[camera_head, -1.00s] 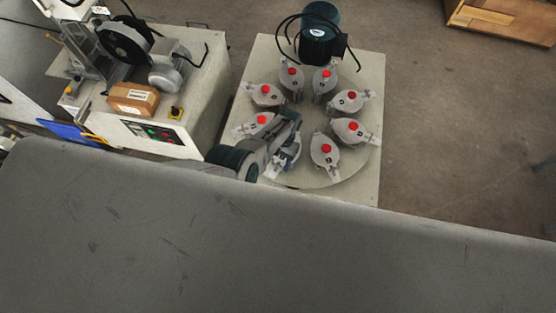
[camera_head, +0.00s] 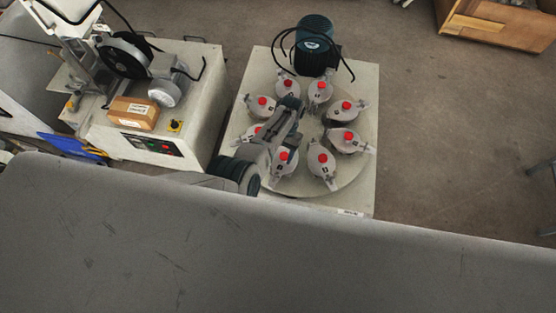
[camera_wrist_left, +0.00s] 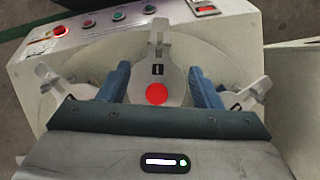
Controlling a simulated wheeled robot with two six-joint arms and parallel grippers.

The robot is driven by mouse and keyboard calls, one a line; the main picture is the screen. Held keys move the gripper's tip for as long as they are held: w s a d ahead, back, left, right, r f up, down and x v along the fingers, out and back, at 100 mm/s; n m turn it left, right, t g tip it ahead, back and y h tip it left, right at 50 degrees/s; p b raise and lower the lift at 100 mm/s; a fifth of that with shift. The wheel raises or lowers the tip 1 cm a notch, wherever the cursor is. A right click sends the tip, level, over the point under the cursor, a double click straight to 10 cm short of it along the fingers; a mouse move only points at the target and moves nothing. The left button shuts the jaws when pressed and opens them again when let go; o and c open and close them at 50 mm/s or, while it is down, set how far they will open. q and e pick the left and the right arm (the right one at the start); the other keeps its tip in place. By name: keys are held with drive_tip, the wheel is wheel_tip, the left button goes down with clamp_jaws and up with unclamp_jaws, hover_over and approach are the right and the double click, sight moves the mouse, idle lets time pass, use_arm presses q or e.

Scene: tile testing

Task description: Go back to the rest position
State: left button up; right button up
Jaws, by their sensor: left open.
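My left gripper (camera_head: 290,103) reaches over the left part of a round plate that carries several grey jars with red knobs, such as the jar (camera_head: 321,160). In the left wrist view its two blue fingers (camera_wrist_left: 160,84) are apart, with one grey jar with a red knob (camera_wrist_left: 157,68) showing between them. I cannot tell whether the fingers touch that jar. My left forearm covers part of the jars at the left. The right gripper is not in view.
The machine's pale base (camera_head: 362,80) carries a dark green motor (camera_head: 315,45) with black cables at the back. Left of it stands a cutting machine (camera_head: 190,125) with a brown brick (camera_head: 133,113) on top. A wooden crate (camera_head: 495,25) is at the far right. Open floor lies right of the base.

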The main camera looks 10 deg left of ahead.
use_arm(q)
drive_tip(key=shift+w+r, duration=0.25)
drive_tip(key=shift+r, duration=0.3)
